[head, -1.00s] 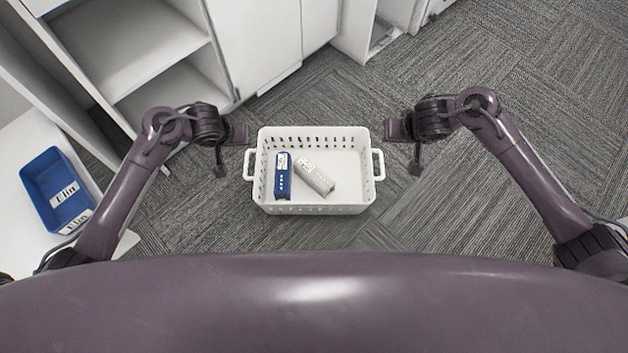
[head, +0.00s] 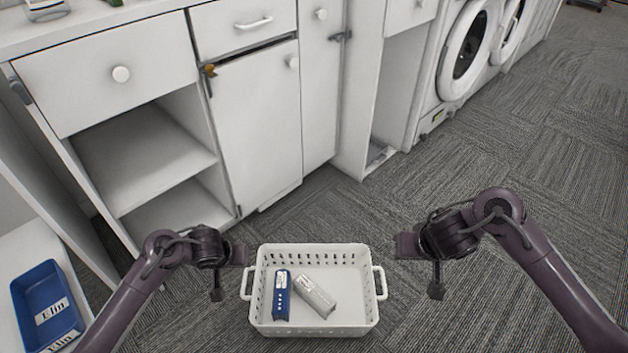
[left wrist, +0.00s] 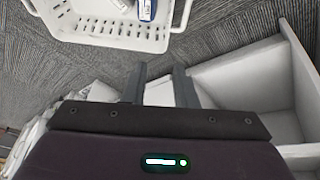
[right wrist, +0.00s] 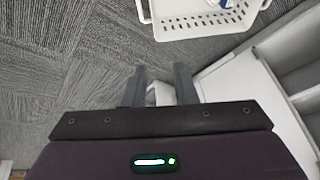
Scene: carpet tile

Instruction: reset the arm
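My left gripper (head: 240,253) is beside the left end of a white basket (head: 312,330), apart from its handle. Its two fingers (left wrist: 158,88) stand apart in the left wrist view with nothing between them. My right gripper (head: 405,246) is past the basket's right end, also apart from the handle. Its fingers (right wrist: 160,88) stand apart and empty in the right wrist view. Both forearms reach forward, one on each side of the basket. The basket holds a blue carton (head: 282,296) and a grey-white carton (head: 315,296).
White cabinets (head: 255,125) with open shelves stand ahead and left. Front-loading washing machines (head: 465,50) stand at the far right. A blue bin (head: 48,300) sits on a white surface at the left. Carpeted floor (head: 520,150) is open to the right.

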